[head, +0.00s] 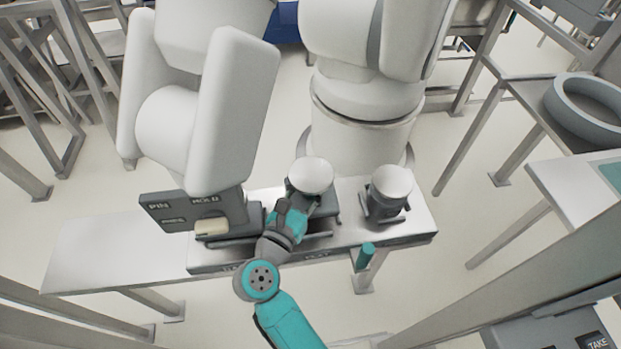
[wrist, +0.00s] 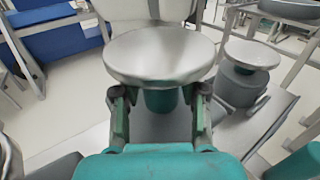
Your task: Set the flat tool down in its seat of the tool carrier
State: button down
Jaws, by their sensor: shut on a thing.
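The flat tool has a round, pale metal disc (head: 311,174) on top; in the wrist view the disc (wrist: 160,52) covers the upper middle, with a teal stem (wrist: 162,101) below it. My gripper (wrist: 159,100) is shut on this stem, one finger on each side. In the head view my gripper (head: 293,214) reaches in from the front. The tool carrier (head: 408,237) is a long grey rack along the bench front. The held tool is upright at its middle seat (head: 327,211). The disc and gripper hide the stem's lower end, so I cannot tell whether it touches the seat.
A second round-topped tool (head: 391,182) stands in the carrier's right seat, close beside; it also shows in the wrist view (wrist: 251,55). A dark labelled block (head: 175,211) stands at the left. A white robot arm (head: 206,120) rises behind. The bench's left end (head: 95,255) is clear.

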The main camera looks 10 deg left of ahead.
aim_at(307, 198)
jog(key=shift+f, duration=1.85)
jog(key=shift+s+a, duration=0.1)
jog(key=shift+s, duration=0.1)
jog(key=shift+f, duration=1.1)
dwell(1.8)
jog(key=c, duration=0.5)
grip_release()
jog(key=shift+c, duration=0.2)
jog(key=shift+f, duration=0.15)
jog(key=v, duration=1.2)
